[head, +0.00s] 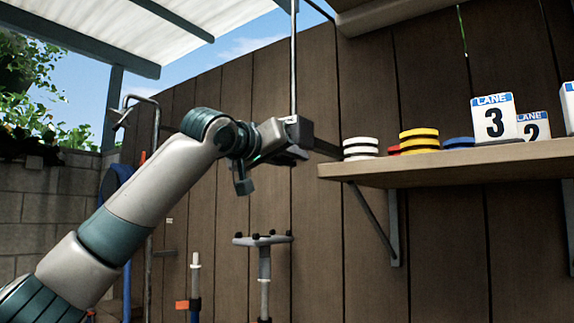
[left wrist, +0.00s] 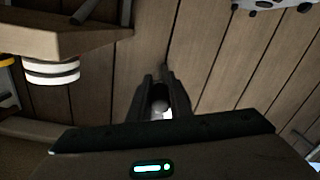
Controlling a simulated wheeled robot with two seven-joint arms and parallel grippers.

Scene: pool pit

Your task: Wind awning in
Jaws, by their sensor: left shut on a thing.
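A pale awning or canopy (head: 75,18) with dark beams spans the top left of the head view. A thin metal crank rod (head: 293,55) hangs down in front of the brown fence to my left gripper (head: 297,138). The left gripper is shut there, at the lower visible part of the rod. In the left wrist view, a pale rounded end (left wrist: 160,106) shows between the dark fingers (left wrist: 161,92). The gripper hides what lies below the rod in the head view. My right gripper is not in view.
A wooden shelf (head: 450,165) on brackets stands close to the right of the gripper. It holds white discs (head: 361,148), yellow discs (head: 419,139) and lane number signs (head: 495,118). Poles, one with a T-shaped head (head: 263,240), stand below against the fence (head: 340,220).

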